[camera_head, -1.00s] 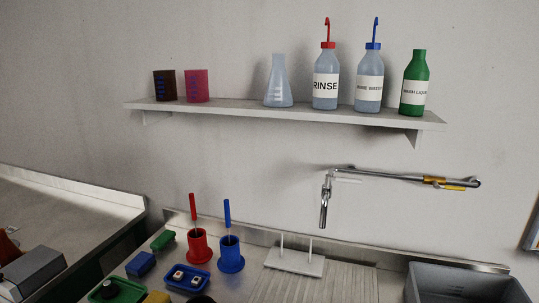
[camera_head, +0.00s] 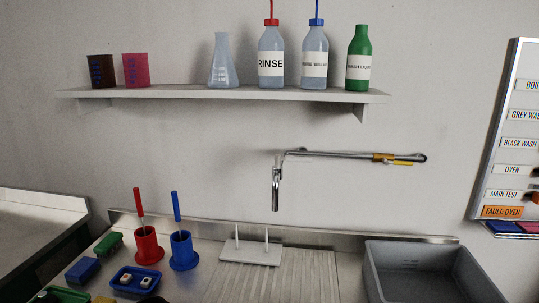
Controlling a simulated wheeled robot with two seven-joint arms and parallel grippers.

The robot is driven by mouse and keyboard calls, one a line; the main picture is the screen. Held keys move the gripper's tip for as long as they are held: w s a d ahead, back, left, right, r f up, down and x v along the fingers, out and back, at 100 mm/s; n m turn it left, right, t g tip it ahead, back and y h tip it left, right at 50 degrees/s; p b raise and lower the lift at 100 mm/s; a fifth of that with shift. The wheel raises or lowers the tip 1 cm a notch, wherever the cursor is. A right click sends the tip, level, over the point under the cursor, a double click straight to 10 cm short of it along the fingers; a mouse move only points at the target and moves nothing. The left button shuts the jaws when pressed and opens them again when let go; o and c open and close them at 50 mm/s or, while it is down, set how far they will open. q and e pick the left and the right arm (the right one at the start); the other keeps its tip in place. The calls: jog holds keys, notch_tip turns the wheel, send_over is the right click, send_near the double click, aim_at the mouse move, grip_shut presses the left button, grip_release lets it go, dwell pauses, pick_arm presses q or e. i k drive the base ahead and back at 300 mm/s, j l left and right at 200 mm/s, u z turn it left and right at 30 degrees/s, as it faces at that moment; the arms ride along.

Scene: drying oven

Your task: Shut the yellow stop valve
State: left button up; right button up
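The yellow stop valve (camera_head: 391,158) is a small yellow lever and collar on the chrome wall pipe (camera_head: 340,154), right of the middle of the head view. The yellow lever lies roughly along the pipe, near its right end. The pipe's spout (camera_head: 276,190) hangs down at its left end, above the draining surface. Neither of my grippers shows in the head view.
A shelf (camera_head: 225,92) with bottles, a flask and beakers runs above the pipe. A grey basin (camera_head: 385,285) stands below right. Red (camera_head: 147,247) and blue (camera_head: 183,252) brush holders and a white peg rack (camera_head: 250,254) stand below left. A label board (camera_head: 490,190) hangs at far right.

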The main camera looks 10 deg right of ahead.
aim_at(398, 163)
jog(key=i+l, duration=0.2)
jog(key=l, duration=0.15)
jog(key=i+l, duration=0.15)
jog(key=l, duration=0.2)
jog(key=i+z, duration=0.15)
jog(key=z, duration=0.2)
jog(key=i+z, duration=0.1)
jog(key=z, duration=0.25)
jog(key=i+z, duration=0.15)
jog(key=z, duration=0.2)
jog(key=k+l+u, duration=0.1)
jog(key=k+l, duration=0.2)
jog(key=k+l+u, duration=0.3)
jog(key=l, duration=0.2)
jog(key=k+l+u, duration=0.1)
jog(key=l+u, duration=0.2)
jog(key=l, duration=0.2)
jog(key=k+l+u, duration=0.3)
jog(key=l, duration=0.1)
